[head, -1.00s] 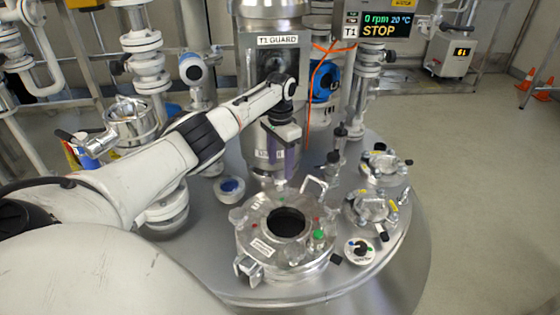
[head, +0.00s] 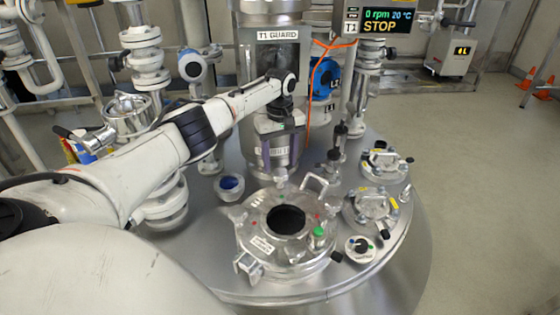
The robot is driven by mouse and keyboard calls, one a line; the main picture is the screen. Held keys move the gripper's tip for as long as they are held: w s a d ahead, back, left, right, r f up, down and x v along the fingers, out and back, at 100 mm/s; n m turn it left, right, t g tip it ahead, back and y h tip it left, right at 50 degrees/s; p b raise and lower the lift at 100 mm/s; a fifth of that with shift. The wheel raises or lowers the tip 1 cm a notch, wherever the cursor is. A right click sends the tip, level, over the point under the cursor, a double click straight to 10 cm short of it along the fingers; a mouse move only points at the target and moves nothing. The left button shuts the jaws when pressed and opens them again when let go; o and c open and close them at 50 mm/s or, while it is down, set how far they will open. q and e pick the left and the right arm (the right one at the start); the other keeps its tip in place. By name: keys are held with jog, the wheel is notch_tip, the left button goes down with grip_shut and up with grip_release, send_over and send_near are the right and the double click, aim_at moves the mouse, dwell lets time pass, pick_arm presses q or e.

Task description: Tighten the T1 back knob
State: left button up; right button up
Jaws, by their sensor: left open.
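The T1 vessel's round open port (head: 288,222) sits on the steel lid, with several grey knobs and clamps around its rim. The back knob (head: 281,178) is at the rim's far side, below my left gripper. My left gripper (head: 280,153) points down from the wrist, open, in front of the guard column. Its fingertips look a little above and behind the back knob, apart from it; the exact gap is hard to judge. Nothing shows between the fingers. My right gripper is not in view.
The T1 guard column (head: 278,60) stands close behind my gripper. A bent handle (head: 317,184) and a green-capped fitting (head: 318,236) are on the port. Small flanged ports (head: 372,205) stand to the right. A T1 display (head: 380,22) reads STOP.

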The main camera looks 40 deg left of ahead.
aim_at(280, 172)
pick_arm(q)
jog(key=shift+f+n, duration=0.1)
jog(key=shift+n, duration=0.7)
jog(key=r+n+p, duration=0.1)
jog(key=n+p, duration=0.1)
jog(key=shift+d+p, duration=0.1)
jog(key=shift+p, duration=0.25)
jog(key=shift+n+p, duration=0.75)
jog(key=shift+n, duration=0.25)
jog(key=n+p, duration=0.1)
jog(key=n, duration=0.2)
jog(key=shift+f+n+p, duration=0.15)
jog(key=shift+n+p, duration=0.15)
jog(key=shift+p, duration=0.1)
jog(key=n, duration=0.3)
jog(key=shift+f, duration=0.15)
jog(key=n, duration=0.3)
jog(key=shift+f+p, duration=0.1)
jog(key=shift+p, duration=0.2)
jog(key=n, duration=0.4)
jog(key=shift+n, duration=0.3)
jog(key=n, duration=0.3)
jog(key=shift+n, duration=0.4)
notch_tip(280, 172, down, 4)
jog(key=b, duration=0.4)
jog(key=shift+f, duration=0.1)
jog(key=shift+f+b, duration=0.9)
jog(key=shift+b, duration=0.2)
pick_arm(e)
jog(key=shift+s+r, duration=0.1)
